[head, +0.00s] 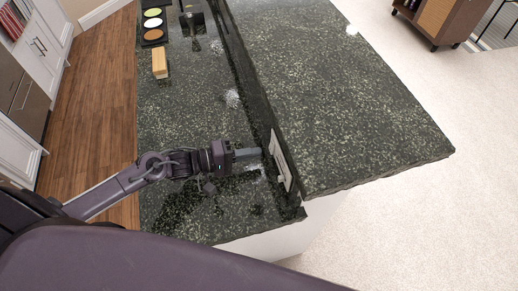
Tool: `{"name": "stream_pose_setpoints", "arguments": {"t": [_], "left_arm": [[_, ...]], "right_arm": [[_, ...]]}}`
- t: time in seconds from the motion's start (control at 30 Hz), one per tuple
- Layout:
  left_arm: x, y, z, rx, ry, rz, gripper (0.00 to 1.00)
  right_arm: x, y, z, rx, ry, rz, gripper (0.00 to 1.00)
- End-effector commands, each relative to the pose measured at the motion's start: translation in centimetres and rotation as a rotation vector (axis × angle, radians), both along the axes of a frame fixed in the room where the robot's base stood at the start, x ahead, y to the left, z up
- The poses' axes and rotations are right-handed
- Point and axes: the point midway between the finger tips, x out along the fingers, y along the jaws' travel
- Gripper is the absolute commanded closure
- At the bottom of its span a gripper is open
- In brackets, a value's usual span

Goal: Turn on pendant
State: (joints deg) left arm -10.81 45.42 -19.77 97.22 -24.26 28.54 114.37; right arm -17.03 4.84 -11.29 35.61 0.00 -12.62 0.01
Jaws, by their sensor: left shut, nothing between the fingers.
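A pale switch plate (281,162) is set in the dark upright strip between the lower and the raised granite counter. My left gripper (258,153) reaches in from the left over the lower counter. Its fingers are shut with nothing between them. The fingertips are at or very close to the plate; I cannot tell if they touch it. No pendant lamp shows in the head view. My right gripper is not in view.
The lower granite counter (190,110) holds a wooden block (159,62) and a dark tray with coloured discs (153,23) at the far end. The raised counter (340,100) is bare. White cabinets (45,45) stand at left. Pale carpet (440,90) lies open at right.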

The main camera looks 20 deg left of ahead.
Motion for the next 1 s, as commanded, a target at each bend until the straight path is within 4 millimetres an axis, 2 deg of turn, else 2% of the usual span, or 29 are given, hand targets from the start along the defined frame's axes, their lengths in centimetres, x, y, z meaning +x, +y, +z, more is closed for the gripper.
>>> {"name": "stream_pose_setpoints", "arguments": {"t": [0.1,0.27,0.6,0.7,1.0], "left_arm": [[0.9,-1.2,0.1,-0.002,-0.002,0.001,1.0],[1.3,-1.9,-0.2,0.001,-0.001,0.0,1.0],[1.3,-2.0,-0.3,-0.002,-0.001,0.0,1.0],[1.5,-2.3,-0.8,-0.036,-0.021,0.0,1.0],[1.3,-2.0,-0.5,-0.037,-0.024,-0.002,1.0]], "right_arm": [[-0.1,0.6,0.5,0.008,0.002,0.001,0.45],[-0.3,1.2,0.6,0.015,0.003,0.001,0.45],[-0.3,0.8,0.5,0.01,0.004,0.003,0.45],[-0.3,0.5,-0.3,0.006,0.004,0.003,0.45],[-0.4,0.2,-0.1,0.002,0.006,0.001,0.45]]}}
